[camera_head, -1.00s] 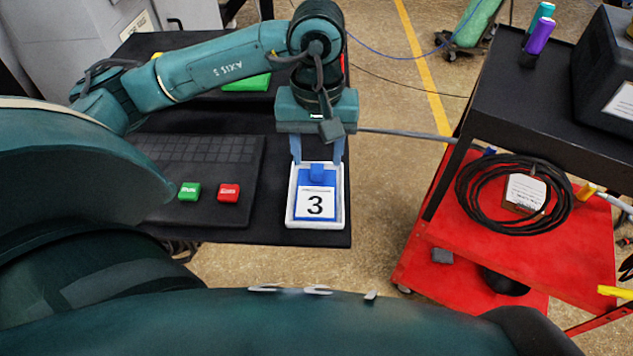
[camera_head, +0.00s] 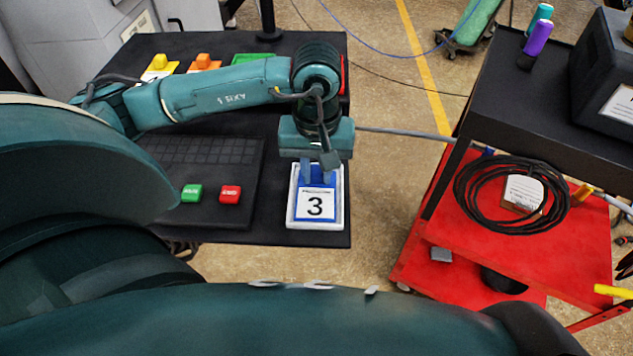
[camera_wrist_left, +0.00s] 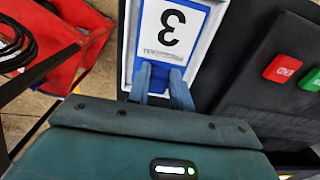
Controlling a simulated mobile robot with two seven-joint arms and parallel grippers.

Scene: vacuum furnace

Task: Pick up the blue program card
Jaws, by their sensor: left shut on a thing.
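The blue program card (camera_head: 315,204) has a white label with a black 3. It lies in a white tray (camera_head: 315,225) on the black table's front right corner. My right gripper is not in view.
A black keyboard panel with a green button (camera_head: 191,193) and a red button (camera_head: 230,194) lies left of the tray. Yellow (camera_head: 160,65) and orange (camera_head: 204,63) cards stand at the back. A red cart (camera_head: 470,240) stands at the right.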

